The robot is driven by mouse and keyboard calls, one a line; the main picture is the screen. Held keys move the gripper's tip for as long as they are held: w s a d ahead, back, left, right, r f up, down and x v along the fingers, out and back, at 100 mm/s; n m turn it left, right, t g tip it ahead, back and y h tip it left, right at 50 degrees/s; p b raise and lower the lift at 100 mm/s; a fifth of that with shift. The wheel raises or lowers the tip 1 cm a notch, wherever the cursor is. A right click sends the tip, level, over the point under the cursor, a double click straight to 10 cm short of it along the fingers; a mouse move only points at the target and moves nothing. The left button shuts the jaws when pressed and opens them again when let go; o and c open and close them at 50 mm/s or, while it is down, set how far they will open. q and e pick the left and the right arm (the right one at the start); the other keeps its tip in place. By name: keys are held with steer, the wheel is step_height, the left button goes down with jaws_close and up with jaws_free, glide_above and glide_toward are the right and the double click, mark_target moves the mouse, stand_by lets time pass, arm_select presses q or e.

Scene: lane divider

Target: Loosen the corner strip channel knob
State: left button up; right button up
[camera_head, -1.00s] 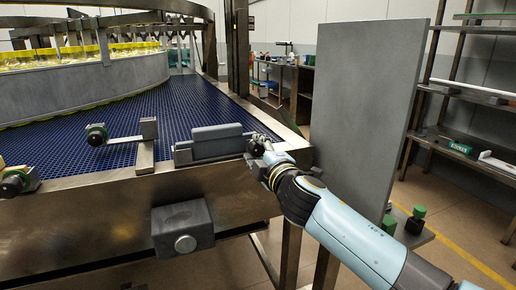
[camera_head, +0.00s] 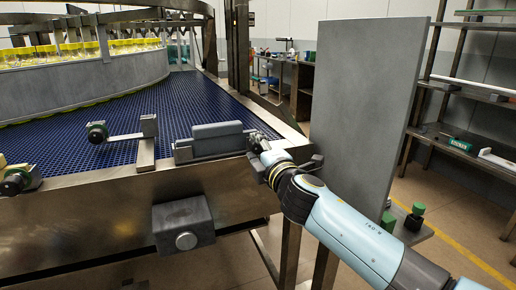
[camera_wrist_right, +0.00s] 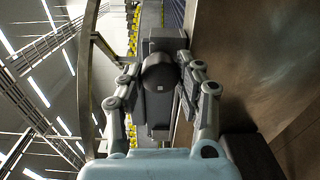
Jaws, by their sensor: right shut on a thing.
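The corner strip channel (camera_head: 217,141) is a grey block on a metal bracket at the near right corner of the blue conveyor. Its dark round knob (camera_wrist_right: 160,72) shows in the right wrist view, between my fingers. My right gripper (camera_head: 257,141) reaches the right end of the channel in the head view, and its fingers (camera_wrist_right: 162,84) are shut on the knob. In the head view the gripper hides most of the knob. My left gripper is not in view.
A bracket with a black knob (camera_head: 97,132) stands left on the blue conveyor (camera_head: 110,150). Another dark knob (camera_head: 14,182) is at the far left edge. A grey box (camera_head: 183,226) hangs on the front frame.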

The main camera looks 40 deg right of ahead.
steer(key=o, duration=1.2)
steer(key=shift+w, duration=0.1)
steer(key=shift+c, duration=0.2)
steer(key=v, duration=1.2)
steer(key=shift+f, duration=0.1)
